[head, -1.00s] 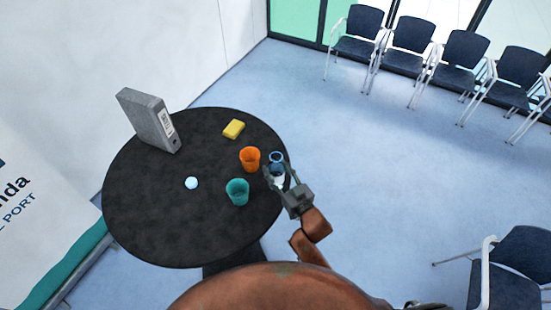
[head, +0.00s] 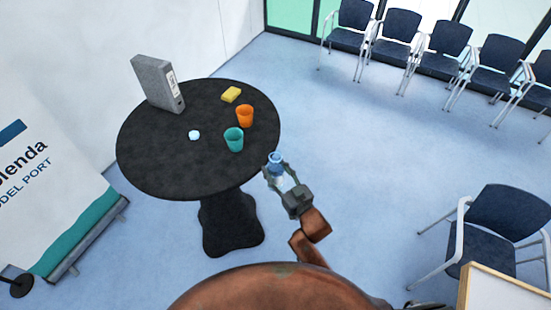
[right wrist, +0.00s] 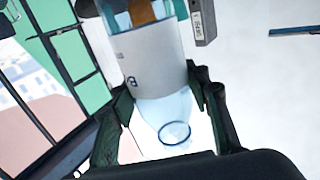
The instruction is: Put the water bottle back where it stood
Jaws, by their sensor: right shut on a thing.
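The water bottle (head: 276,163) is clear blue and stands out past the right edge of the round black table (head: 150,165) in the head view. My right gripper (head: 280,178) is shut on it and holds it clear of the tabletop. In the right wrist view the bottle (right wrist: 150,55) with its pale label lies between the two fingers (right wrist: 165,100). My left gripper is not in view.
On the table are an orange cup (head: 245,116), a teal cup (head: 234,139), a yellow sponge-like block (head: 231,95), a grey binder (head: 157,84) and a small pale round thing (head: 194,135). Blue chairs (head: 436,48) line the back; another chair (head: 500,225) stands right.

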